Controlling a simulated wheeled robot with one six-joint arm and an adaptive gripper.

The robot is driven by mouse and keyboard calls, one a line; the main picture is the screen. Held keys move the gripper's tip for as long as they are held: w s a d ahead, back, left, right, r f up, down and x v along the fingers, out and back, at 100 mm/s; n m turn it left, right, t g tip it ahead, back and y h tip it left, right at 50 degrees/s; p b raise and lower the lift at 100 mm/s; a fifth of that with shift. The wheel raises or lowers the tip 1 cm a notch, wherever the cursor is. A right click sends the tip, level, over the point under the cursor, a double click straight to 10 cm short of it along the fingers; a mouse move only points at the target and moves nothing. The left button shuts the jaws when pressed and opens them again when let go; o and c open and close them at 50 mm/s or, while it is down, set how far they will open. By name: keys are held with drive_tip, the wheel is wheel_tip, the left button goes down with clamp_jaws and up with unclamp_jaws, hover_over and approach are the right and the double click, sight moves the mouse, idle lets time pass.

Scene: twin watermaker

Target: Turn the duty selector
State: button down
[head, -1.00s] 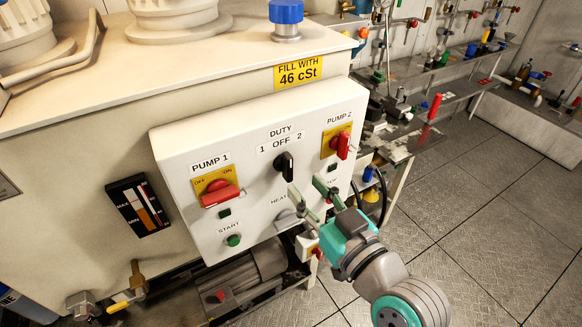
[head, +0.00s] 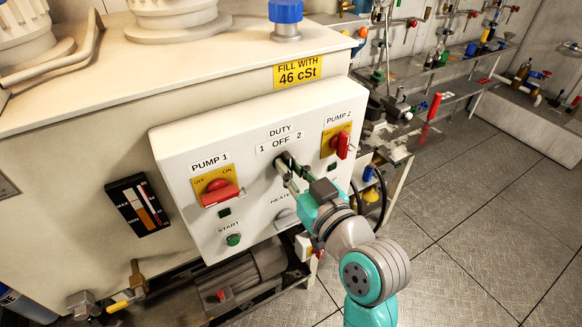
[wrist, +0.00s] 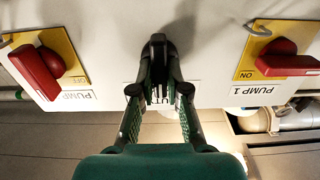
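The duty selector is a black knob (head: 280,165) below the DUTY 1 OFF 2 label on the white control panel. My gripper (head: 290,167) is at the knob and partly hides it in the head view. In the wrist view, which sees the panel upside down, the knob (wrist: 158,43) is straight ahead between the fingertips of my gripper (wrist: 161,72). The fingers stand apart, one on each side of the knob. A gap shows between them, and I cannot tell whether either finger touches it. The exact knob angle is hard to read.
The red PUMP 1 switch (head: 220,192) is left of the selector and the red PUMP 2 switch (head: 341,145) is right. A green START button (head: 233,240) sits lower left. Open floor (head: 470,230) lies to the right.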

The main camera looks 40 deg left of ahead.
drive_tip(key=shift+m, duration=0.3)
drive_tip(key=m, duration=0.4)
drive_tip(key=shift+w, duration=0.2)
drive_tip(key=shift+w+d+f+m, duration=0.1)
drive_tip(key=shift+f+m, duration=0.05)
drive_tip(key=shift+m, duration=2.25)
drive_tip(key=c, duration=1.2)
unclamp_jaws()
drive_tip(key=shift+o, duration=0.2)
drive_tip(key=v, duration=1.2)
